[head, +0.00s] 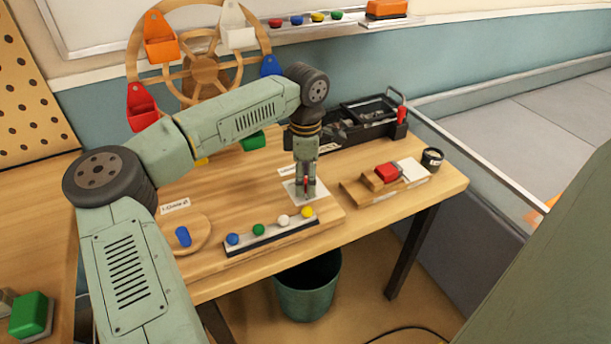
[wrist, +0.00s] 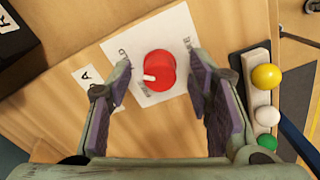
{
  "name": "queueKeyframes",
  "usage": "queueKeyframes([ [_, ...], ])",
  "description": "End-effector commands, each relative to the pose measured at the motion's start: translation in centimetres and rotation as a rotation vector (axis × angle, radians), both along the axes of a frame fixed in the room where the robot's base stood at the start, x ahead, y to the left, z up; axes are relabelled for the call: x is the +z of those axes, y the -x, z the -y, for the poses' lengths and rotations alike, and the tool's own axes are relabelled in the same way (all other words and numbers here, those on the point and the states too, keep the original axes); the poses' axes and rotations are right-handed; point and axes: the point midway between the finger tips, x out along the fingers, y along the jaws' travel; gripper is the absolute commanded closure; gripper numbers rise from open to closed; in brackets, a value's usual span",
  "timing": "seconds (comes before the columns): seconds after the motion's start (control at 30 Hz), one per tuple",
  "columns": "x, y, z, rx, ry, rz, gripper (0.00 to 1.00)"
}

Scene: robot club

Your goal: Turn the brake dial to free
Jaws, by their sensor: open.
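The brake dial (wrist: 162,66) is a round red knob with a white pointer mark on its left side in the wrist view. It sits on a white plate (wrist: 178,28) with small printed labels too small to read. My gripper (wrist: 158,78) is open, its purple-padded fingers to the left and right of the dial with gaps showing. In the head view my gripper (head: 306,194) points down over the white plate (head: 291,187) and mostly hides the dial.
A strip with blue, green, white and yellow balls (head: 270,236) lies close in front of the plate. A black tool tray (head: 365,120) stands behind. A red block on a wooden base (head: 350,190) is at right. A wooden wheel with coloured bins (head: 200,75) stands at back left.

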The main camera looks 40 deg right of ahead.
Motion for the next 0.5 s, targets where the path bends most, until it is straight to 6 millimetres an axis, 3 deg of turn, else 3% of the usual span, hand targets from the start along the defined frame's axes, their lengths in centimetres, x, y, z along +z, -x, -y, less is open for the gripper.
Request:
queueKeyframes([
  [0.07,0.00,0.00,0.00,0.000,0.000,0.000,0.54],
  [0.5,0.04,0.01,0.01,0.000,0.000,0.000,0.83],
])
